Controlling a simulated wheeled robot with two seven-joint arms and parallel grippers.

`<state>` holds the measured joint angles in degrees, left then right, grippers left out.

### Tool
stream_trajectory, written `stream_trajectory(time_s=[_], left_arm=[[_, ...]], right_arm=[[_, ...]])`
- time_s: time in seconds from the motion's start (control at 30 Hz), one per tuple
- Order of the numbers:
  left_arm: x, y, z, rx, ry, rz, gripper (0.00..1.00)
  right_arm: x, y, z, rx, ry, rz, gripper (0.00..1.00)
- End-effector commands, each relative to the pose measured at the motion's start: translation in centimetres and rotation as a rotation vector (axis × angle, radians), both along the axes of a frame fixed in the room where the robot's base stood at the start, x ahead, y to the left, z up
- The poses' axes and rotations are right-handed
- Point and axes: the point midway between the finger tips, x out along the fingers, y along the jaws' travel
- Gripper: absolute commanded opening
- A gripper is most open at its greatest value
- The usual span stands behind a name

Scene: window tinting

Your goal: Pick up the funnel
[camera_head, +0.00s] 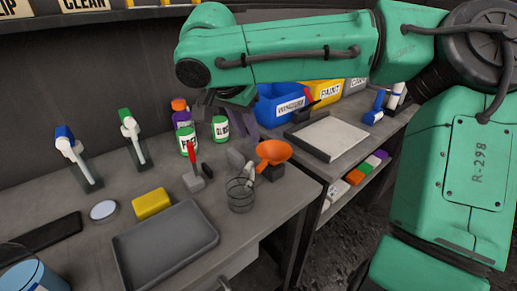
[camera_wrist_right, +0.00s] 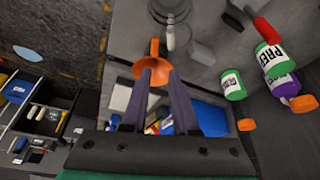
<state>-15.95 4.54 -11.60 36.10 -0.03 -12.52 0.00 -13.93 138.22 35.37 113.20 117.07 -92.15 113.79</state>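The orange funnel (camera_head: 273,151) sits on a small dark block near the right edge of the grey workbench, its wide mouth up. In the right wrist view the funnel (camera_wrist_right: 152,68) shows just beyond the fingertips. My right gripper (camera_head: 247,132) hangs behind and left of the funnel in the head view, fingers partly hidden by my arm. In the wrist view the right gripper (camera_wrist_right: 160,74) has its two purple fingers apart, with nothing seen held. Contact with the funnel cannot be told. My left gripper is not in view.
Near the funnel are a wire cup (camera_head: 240,195), a red-handled tool (camera_head: 192,165) and green-and-white cans (camera_head: 186,142). A grey tray (camera_head: 165,245) and yellow sponge (camera_head: 151,204) lie in front. Blue and yellow bins and a pale tray (camera_head: 326,137) stand on the right bench.

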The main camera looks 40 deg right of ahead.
Motion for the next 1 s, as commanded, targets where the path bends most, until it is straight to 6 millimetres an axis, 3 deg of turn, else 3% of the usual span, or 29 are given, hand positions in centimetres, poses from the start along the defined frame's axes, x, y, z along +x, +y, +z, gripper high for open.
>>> stream_trajectory(time_s=[0.33, 0.7, 0.93, 1.0], left_arm=[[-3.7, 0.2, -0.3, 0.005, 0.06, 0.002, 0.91], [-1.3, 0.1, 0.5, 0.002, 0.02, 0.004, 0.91], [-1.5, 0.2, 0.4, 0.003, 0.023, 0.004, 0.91], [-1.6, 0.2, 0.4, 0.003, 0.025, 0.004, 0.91]], right_arm=[[0.9, -2.9, -7.4, 0.003, 0.003, 0.0, 0.28], [1.7, -5.0, -12.7, 0.003, 0.002, 0.0, 0.28], [1.8, -5.1, -13.0, 0.002, -0.001, 0.001, 0.28], [1.8, -5.1, -13.0, 0.002, -0.001, 0.001, 0.01]])
